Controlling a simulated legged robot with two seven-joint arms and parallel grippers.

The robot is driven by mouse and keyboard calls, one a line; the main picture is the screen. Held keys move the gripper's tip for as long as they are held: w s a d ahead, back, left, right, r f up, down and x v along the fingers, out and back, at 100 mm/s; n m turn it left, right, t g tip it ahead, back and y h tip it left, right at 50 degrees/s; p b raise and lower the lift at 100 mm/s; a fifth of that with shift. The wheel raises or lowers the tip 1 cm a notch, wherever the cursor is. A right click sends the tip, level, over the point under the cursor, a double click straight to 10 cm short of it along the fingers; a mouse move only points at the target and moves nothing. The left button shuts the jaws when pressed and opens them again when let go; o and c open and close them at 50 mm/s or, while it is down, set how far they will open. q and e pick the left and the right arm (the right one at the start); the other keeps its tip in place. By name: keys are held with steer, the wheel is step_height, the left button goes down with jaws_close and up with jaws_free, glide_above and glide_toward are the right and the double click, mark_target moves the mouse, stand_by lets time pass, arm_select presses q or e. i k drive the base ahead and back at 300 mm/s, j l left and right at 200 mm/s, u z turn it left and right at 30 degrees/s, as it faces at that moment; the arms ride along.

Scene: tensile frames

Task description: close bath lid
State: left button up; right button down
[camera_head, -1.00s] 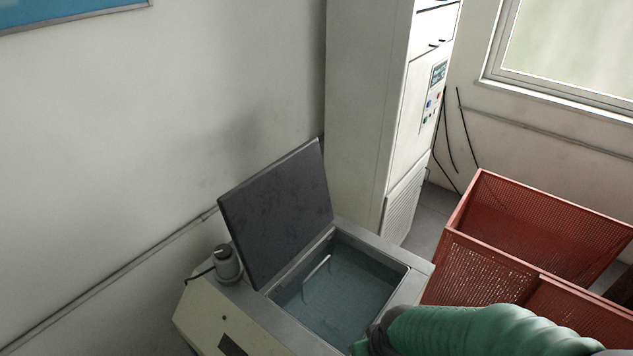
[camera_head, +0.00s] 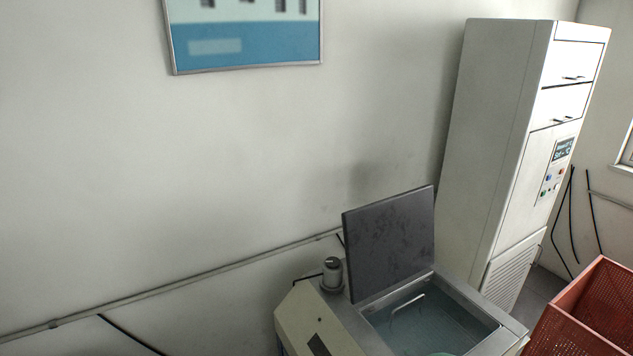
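The bath (camera_head: 347,338) is a beige box with a grey metal top at the lower right of the head view. Its dark grey lid (camera_head: 391,243) stands open, tilted up along the bath's left-rear side. The opening shows water (camera_head: 440,325) and a bent metal rod (camera_head: 398,312) inside. Neither of my grippers is in view.
A knob-topped cylinder (camera_head: 332,274) stands on the bath's left end, close to the lid. A tall white cabinet (camera_head: 497,150) stands behind and right of the bath. A red mesh crate (camera_head: 590,310) is at the right. A pipe runs along the wall at left.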

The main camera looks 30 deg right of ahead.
mark_target(388, 241)
steer(key=k+l+u, duration=0.1)
steer(key=l+u, duration=0.35)
steer(key=k+l+u, duration=0.15)
steer(key=l+u, duration=0.3)
steer(key=k+l+u, duration=0.25)
steer(key=u, duration=0.2)
steer(key=k+l+u, duration=0.25)
steer(key=u, duration=0.2)
